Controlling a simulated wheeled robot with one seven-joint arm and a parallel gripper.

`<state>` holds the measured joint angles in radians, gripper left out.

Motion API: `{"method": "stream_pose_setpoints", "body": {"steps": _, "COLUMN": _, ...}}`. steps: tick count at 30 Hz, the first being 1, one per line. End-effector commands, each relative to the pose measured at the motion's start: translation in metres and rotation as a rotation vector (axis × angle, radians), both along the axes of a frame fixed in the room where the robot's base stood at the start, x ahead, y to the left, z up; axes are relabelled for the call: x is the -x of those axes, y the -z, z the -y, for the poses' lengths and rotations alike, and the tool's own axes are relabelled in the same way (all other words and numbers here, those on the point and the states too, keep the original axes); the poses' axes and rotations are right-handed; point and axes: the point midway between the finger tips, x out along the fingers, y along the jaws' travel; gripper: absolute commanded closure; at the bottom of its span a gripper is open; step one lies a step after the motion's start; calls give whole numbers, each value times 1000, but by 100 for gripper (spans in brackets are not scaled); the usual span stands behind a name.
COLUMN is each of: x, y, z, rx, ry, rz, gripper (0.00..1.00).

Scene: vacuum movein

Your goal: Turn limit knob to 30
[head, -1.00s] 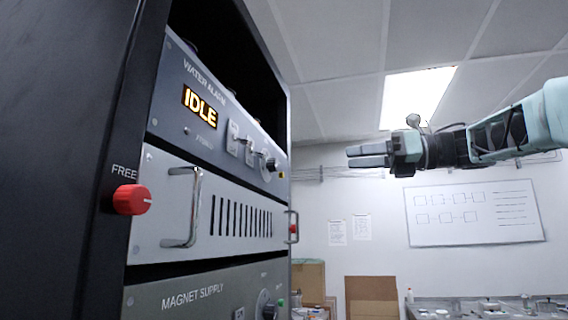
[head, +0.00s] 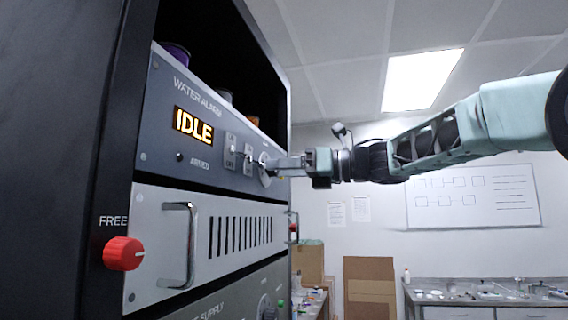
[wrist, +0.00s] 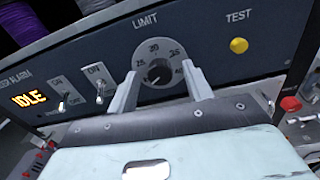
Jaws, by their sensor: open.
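The LIMIT knob (wrist: 158,72) is a dark knob on a pale round dial marked 25, 30, 35 and 40, on the grey water alarm panel (wrist: 217,58). Its exact pointer setting is too small to read surely. My gripper (wrist: 163,76) is open, with one finger on each side of the knob in the wrist view. I cannot tell whether the fingers touch it. In the head view my gripper (head: 278,166) is at the panel's right end, in front of the pale dial (head: 264,172). The display (head: 193,126) reads IDLE.
Two toggle switches (wrist: 70,97) stand left of the dial, and a yellow TEST button (wrist: 239,45) is to its right. Below the alarm panel, a metal handle (head: 185,245) and a red FREE knob (head: 123,254) stick out.

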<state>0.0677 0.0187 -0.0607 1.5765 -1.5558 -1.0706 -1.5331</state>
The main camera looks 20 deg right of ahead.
Motion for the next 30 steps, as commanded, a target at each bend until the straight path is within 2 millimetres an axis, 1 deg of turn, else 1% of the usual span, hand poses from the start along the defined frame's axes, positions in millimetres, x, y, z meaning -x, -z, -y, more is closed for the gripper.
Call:
{"method": "stream_pose_setpoints", "body": {"steps": 7, "x": -1, "y": 1, "z": -1, "rx": 0, "ry": 0, "rz": 0, "gripper": 50}}
{"method": "stream_pose_setpoints", "body": {"steps": 8, "x": -1, "y": 1, "z": -1, "rx": 0, "ry": 0, "rz": 0, "gripper": 52}}
{"method": "stream_pose_setpoints", "body": {"steps": 9, "x": -1, "y": 1, "z": -1, "rx": 0, "ry": 0, "rz": 0, "gripper": 64}}
{"method": "stream_pose_setpoints", "body": {"steps": 11, "x": -1, "y": 1, "z": -1, "rx": 0, "ry": 0, "rz": 0, "gripper": 80}}
{"method": "stream_pose_setpoints", "body": {"steps": 12, "x": -1, "y": 1, "z": -1, "rx": 0, "ry": 0, "rz": 0, "gripper": 91}}
{"method": "stream_pose_setpoints", "body": {"steps": 13, "x": -1, "y": 1, "z": -1, "rx": 0, "ry": 0, "rz": 0, "gripper": 94}}
{"method": "stream_pose_setpoints", "body": {"steps": 23, "x": -1, "y": 1, "z": -1, "rx": -19, "ry": 0, "rz": -26, "gripper": 94}}
{"method": "stream_pose_setpoints", "body": {"steps": 30, "x": -1, "y": 1, "z": -1, "rx": -93, "ry": 0, "rz": -130, "gripper": 94}}
